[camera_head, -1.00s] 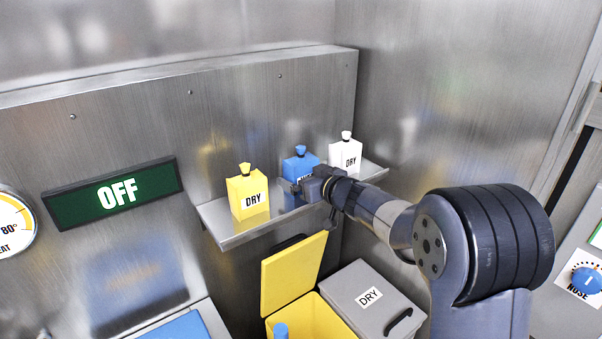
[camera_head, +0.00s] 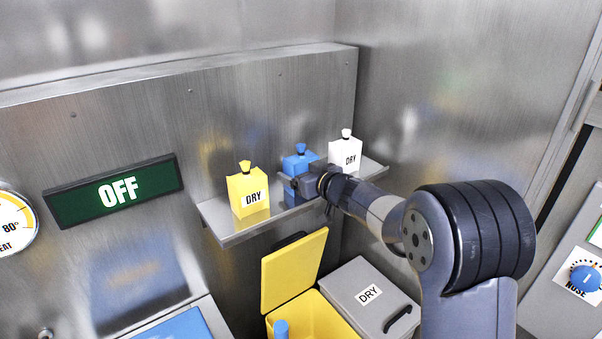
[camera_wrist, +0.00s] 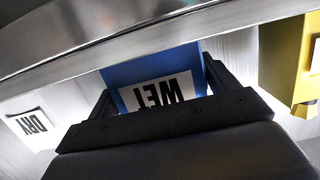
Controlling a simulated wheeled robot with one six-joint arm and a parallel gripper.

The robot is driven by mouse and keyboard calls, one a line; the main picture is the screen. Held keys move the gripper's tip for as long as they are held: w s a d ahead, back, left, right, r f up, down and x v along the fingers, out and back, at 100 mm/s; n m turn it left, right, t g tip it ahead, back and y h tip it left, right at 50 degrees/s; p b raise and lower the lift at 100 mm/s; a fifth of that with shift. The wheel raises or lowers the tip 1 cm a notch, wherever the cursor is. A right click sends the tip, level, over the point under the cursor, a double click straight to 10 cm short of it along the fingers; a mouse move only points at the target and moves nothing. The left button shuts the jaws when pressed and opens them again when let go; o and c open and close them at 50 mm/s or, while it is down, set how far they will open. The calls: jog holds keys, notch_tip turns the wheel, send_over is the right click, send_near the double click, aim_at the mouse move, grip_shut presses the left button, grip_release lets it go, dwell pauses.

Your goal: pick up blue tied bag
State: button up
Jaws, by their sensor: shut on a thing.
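The blue tied bag (camera_head: 300,160) is on the metal wall shelf between a yellow bag and a white bag. Its knotted top shows above my gripper (camera_head: 300,187), which hides its lower front in the head view. In the wrist view the blue bag (camera_wrist: 155,80) shows upside down with a WET label, between the two dark fingers of my gripper (camera_wrist: 157,95). My gripper is shut on the bag. I cannot tell whether its base is clear of the shelf.
The yellow DRY bag (camera_head: 247,187) stands left of the blue one and the white DRY bag (camera_head: 345,153) close on the right. The metal shelf (camera_head: 235,238) carries them. Below are an open yellow bin (camera_head: 293,270) and a grey lidded DRY bin (camera_head: 385,275).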

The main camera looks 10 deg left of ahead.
aim_at(301, 145)
notch_tip(301, 145, up, 10)
jog(key=p, duration=0.3)
dwell(0.3)
dwell(1.1)
